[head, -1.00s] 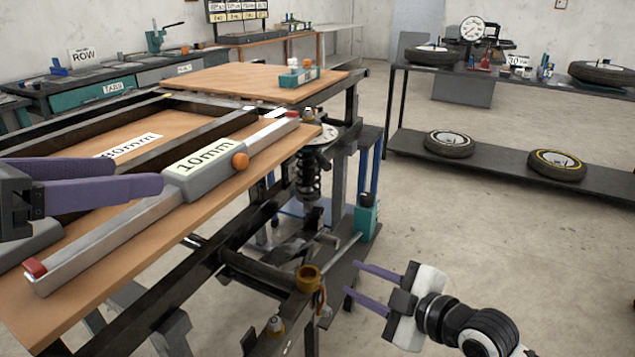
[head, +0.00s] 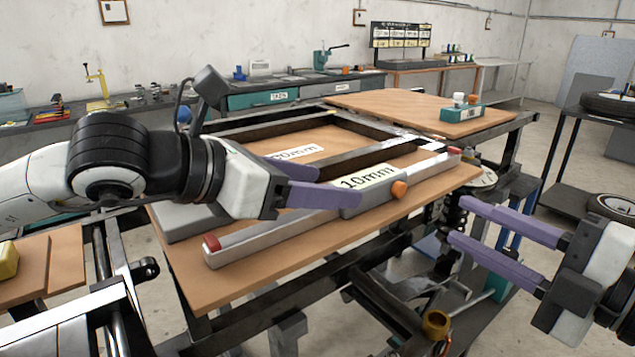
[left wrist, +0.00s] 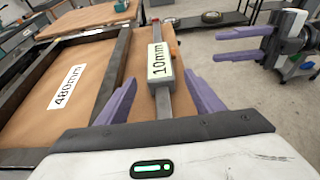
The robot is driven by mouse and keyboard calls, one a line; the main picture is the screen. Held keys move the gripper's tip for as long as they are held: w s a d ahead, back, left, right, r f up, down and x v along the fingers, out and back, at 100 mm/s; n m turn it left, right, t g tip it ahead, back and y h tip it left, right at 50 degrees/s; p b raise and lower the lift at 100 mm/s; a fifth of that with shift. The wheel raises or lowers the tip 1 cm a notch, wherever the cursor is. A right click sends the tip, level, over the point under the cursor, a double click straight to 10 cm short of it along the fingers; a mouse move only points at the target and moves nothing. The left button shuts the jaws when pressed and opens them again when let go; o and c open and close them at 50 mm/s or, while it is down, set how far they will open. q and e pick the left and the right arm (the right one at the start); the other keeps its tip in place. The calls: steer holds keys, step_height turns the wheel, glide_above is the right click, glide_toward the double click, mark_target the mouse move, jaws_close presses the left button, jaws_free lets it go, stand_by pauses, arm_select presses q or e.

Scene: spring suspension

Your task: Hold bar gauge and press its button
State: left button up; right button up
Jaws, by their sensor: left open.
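The bar gauge is a long silver bar (head: 262,236) with red ends and a grey box carrying a 10mm label (head: 364,178). An orange button (head: 399,189) is on the box's near side. The gauge lies on the wooden bench top. My left gripper (head: 330,184) is open at the box's left end. In the left wrist view its fingers (left wrist: 161,80) are apart, one on each side of the gauge; I cannot tell whether they touch it. My right gripper (head: 458,222) is open and empty, off the bench's right edge, to the right of the button.
A dark metal frame (head: 240,136) with a 480mm label (left wrist: 67,87) lies behind the gauge. A teal block (head: 462,114) sits on the far board. A spring suspension unit (head: 447,212) stands beyond the bench's right edge. A brass ring (head: 436,323) is below the right gripper.

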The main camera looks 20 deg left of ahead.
mark_target(344, 185)
arm_select(q)
steer(key=x, duration=0.5)
steer(key=shift+w, duration=0.1)
steer(key=c, duration=1.3)
steer(key=o, duration=0.5)
steer(key=c, duration=0.5)
steer(key=shift+o, duration=0.2)
